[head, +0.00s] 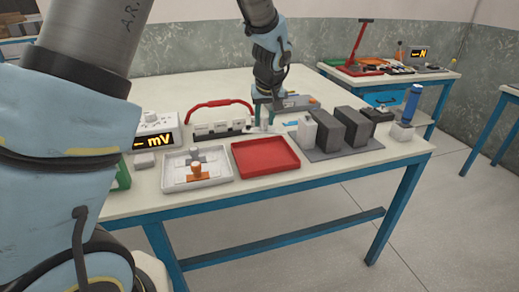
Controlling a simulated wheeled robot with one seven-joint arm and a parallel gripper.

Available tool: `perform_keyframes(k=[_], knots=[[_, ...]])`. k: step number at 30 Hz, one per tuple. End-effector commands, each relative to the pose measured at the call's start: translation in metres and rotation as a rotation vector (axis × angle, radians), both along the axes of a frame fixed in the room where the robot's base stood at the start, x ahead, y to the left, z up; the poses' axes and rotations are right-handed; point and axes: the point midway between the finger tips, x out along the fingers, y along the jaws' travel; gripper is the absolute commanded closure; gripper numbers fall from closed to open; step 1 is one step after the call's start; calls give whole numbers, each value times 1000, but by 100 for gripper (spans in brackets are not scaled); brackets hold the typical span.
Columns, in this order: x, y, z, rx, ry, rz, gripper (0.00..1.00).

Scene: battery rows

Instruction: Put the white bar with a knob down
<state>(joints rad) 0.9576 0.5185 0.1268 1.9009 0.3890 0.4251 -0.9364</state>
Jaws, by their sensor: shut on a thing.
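My gripper (264,112) points down over the middle of the table, behind the red tray (266,157). It is shut on a small pale piece (263,128), which I take to be the white bar with a knob. The fingers hide most of it, and I cannot tell whether it touches the table. The white tray (226,176) at the left front holds a piece with an orange knob (197,169) and a greyish-white piece (195,153). The red tray is empty.
A row of white blocks (218,129) with a red handle (217,103) stands left of my gripper. A white meter (157,131) is farther left. The table's back left is clear.

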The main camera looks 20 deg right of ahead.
Motion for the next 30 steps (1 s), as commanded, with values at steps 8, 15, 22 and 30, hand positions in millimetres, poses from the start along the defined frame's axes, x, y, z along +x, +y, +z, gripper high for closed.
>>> perform_keyframes(k=[8,15,22,30], knots=[[-1,0,-45,3,3,0,100],[-1,1,-72,4,3,-1,100],[0,0,-94,1,1,0,100],[0,0,-96,0,1,1,100]])
